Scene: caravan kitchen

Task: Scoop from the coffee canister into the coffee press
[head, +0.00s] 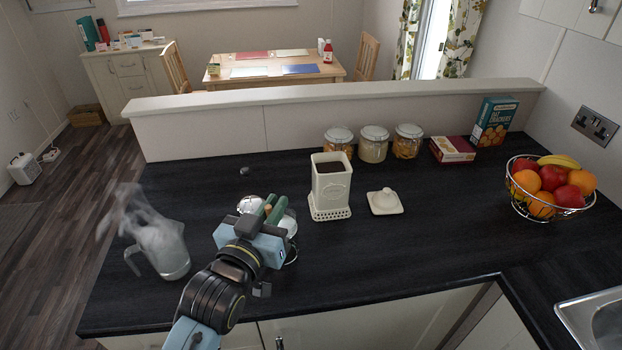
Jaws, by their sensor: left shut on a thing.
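The cream coffee canister (331,192) stands open on the dark counter, with dark coffee showing inside its top. Its cream lid (384,202) lies to its right. My left gripper (270,213) is left of the canister and lower in the head view, apart from it. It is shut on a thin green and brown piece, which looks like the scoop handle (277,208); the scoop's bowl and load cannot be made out. A shiny metal and glass thing, probably the coffee press (289,224), is mostly hidden behind the gripper. My right gripper is out of view.
A steaming clear jug (165,252) stands at the counter's left. A small dark knob (244,171) shows beyond the gripper. Glass jars (373,145), boxes (452,149) and a fruit basket (549,190) stand behind and right. The counter right of the lid is clear.

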